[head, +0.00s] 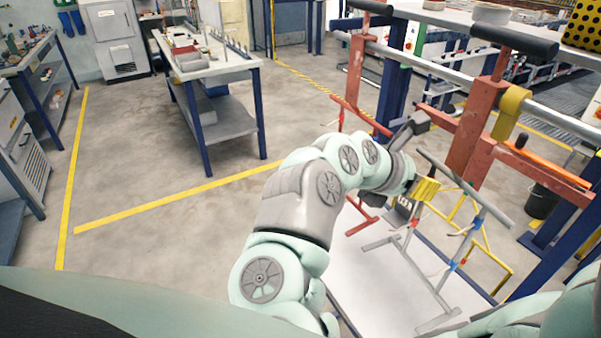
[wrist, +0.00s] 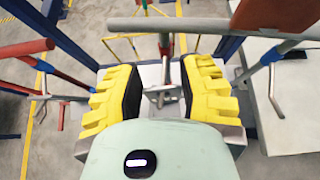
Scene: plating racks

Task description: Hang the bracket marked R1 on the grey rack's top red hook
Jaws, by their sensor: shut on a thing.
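The grey rack (head: 499,214) is a frame with a round top bar, which also crosses the top of the wrist view (wrist: 215,25). My gripper (head: 424,189), with yellow fingers, is at the rack's left part, just below the top bar. In the wrist view my gripper (wrist: 160,92) is shut on a grey piece (wrist: 161,96), taken as the bracket, between the pads. Its R1 mark is not readable. A red part (wrist: 164,46) shows just beyond it; contact with a hook cannot be told.
A yellow frame (head: 497,279) stands right behind the grey rack. A red rack (head: 346,106) stands to the left. Red uprights (head: 468,146) and a long rail lie close behind my gripper. The floor at left is open up to a workbench (head: 226,67).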

